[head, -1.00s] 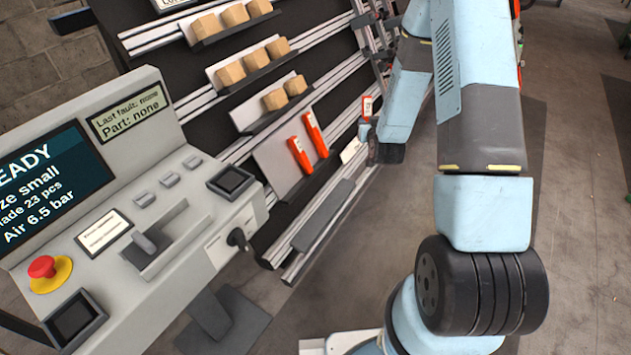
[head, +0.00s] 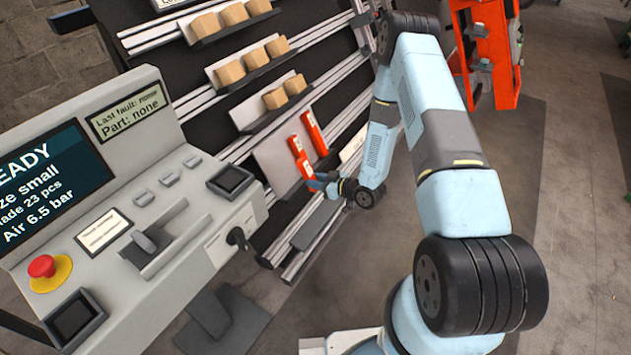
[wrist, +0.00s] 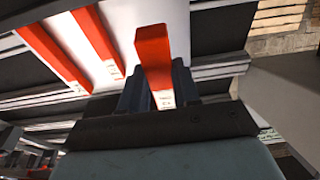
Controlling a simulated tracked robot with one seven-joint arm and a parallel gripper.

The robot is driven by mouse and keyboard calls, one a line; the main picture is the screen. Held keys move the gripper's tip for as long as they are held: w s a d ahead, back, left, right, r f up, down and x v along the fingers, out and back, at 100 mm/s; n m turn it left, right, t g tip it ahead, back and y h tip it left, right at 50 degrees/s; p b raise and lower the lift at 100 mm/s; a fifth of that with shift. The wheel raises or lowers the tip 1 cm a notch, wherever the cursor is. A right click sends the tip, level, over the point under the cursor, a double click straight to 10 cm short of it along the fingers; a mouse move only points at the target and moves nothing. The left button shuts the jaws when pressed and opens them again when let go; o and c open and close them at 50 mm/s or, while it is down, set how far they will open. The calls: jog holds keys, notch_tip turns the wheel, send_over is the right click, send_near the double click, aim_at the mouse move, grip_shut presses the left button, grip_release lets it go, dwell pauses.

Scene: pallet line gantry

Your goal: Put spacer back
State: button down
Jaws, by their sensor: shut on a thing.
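My gripper (wrist: 156,88) is shut on an orange-red spacer (wrist: 153,50), which stands up between the two dark fingers in the wrist view. I cannot tell whether the held spacer touches the panel.
Shelves with tan blocks (head: 233,14) rise above the spacers on the rack. A grey control console (head: 150,190) with a red button (head: 41,266) stands at the left. An orange frame (head: 490,50) stands at the back right. Floor is open at the right.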

aim_at(284, 180)
jog(key=shift+s+d+f+x, duration=0.1)
jog(key=shift+f+x, duration=0.35)
jog(key=shift+x, duration=1.55)
jog(key=shift+s+d+f+x, duration=0.1)
jog(key=shift+f+x, duration=0.35)
jog(key=shift+x, duration=1.55)
jog(key=shift+s+d+f+x, duration=0.1)
jog(key=shift+f+x, duration=0.35)
jog(key=shift+x, duration=1.6)
jog(key=shift+w+a+f, duration=0.1)
jog(key=shift+a, duration=0.15)
jog(key=shift+d+f, duration=0.1)
jog(key=shift+f, duration=0.2)
jog(key=c, duration=0.7)
grip_release()
jog(key=shift+c, duration=0.2)
jog(key=v, duration=1.4)
